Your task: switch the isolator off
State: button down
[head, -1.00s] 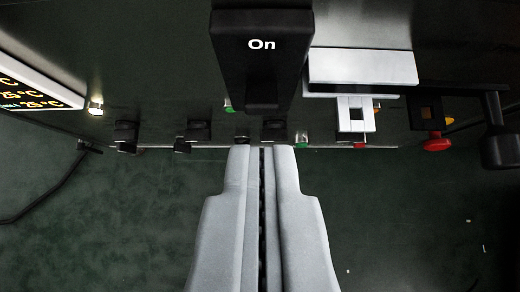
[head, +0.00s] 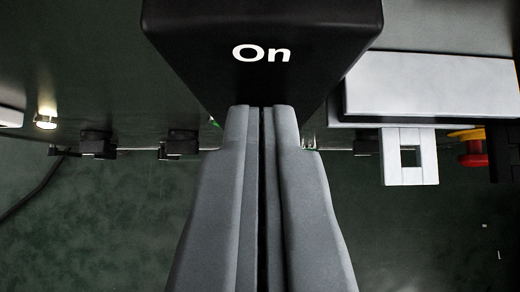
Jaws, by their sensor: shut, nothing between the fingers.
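The isolator (head: 262,75) is a black block with the white word "On" on its face, at the top centre of the head view. My gripper (head: 261,108) is shut and empty, its grey fingers side by side. The fingertips overlap the lower edge of the black block in the picture, just below the word. I cannot tell whether they touch it. The lower part of the block is hidden behind the fingers.
A pale grey box (head: 430,84) with a square-holed bracket (head: 408,157) is close on the right. A red and yellow button (head: 472,148) is beyond it. Black knobs (head: 181,142) and a lit lamp (head: 45,119) are on the left.

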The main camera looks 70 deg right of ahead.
jog(key=shift+s+a+f+t+h, duration=0.15)
jog(key=shift+a+f+t+h, duration=0.2)
jog(key=shift+h, duration=0.35)
jog(key=f+h, duration=0.1)
jog(key=h, duration=0.1)
jog(key=a+f+t+h, duration=0.1)
jog(key=f+h, duration=0.1)
jog(key=h, duration=0.1)
jog(key=shift+s+a+t+h, duration=0.25)
jog(key=shift+a+t+h, duration=0.05)
jog(key=shift+t, duration=0.05)
jog(key=shift+a+f, duration=0.1)
jog(key=shift+f, duration=0.05)
